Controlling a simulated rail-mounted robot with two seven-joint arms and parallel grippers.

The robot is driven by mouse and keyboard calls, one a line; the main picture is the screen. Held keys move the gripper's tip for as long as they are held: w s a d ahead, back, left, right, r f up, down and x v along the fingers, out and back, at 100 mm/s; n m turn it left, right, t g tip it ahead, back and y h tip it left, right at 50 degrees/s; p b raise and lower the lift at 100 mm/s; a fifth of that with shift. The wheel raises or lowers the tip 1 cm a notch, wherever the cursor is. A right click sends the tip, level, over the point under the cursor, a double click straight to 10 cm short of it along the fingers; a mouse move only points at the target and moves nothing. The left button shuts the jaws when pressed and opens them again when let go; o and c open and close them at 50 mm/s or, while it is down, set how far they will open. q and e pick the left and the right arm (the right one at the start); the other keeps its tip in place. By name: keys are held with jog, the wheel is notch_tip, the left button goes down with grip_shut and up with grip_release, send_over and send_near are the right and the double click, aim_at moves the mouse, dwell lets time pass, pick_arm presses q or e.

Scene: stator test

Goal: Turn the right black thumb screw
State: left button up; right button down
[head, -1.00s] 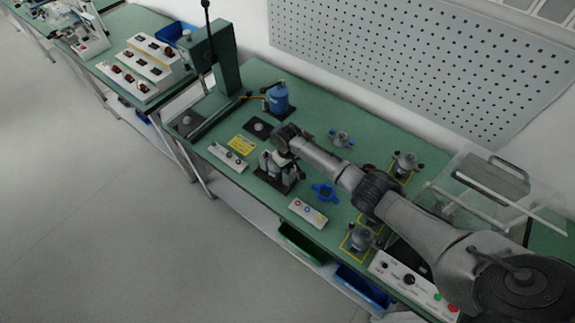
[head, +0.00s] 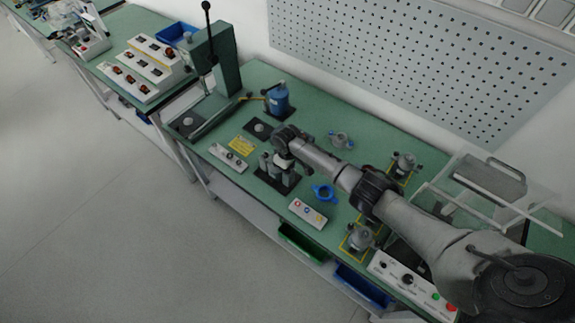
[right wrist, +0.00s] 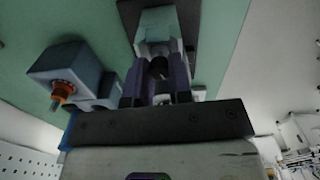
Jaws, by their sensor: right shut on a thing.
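My right gripper (right wrist: 157,80) is shut on a black thumb screw (right wrist: 159,68), with one finger on each side of it in the right wrist view. The screw sits at the end of a pale grey-green fixture block (right wrist: 160,25) on a dark base plate (right wrist: 128,14). In the head view the fixture stands on its black base (head: 291,184) near the table's front edge, below my right wrist. The screw itself is too small and covered to make out there. My left gripper is in neither view.
A blue-grey block (right wrist: 68,65) with an orange knob stands beside the fixture in the right wrist view. A blue ring part (head: 325,193), a button box (head: 308,213) and a switch box (head: 228,157) lie near it. A green press (head: 215,60) stands at the left.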

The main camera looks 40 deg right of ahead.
jog(key=shift+n, duration=1.6)
jog(key=c, duration=1)
grip_release()
jog(key=shift+r, duration=0.1)
notch_tip(320, 180, up, 14)
jog(key=shift+f+p, duration=0.2)
jog(key=shift+p, duration=0.5)
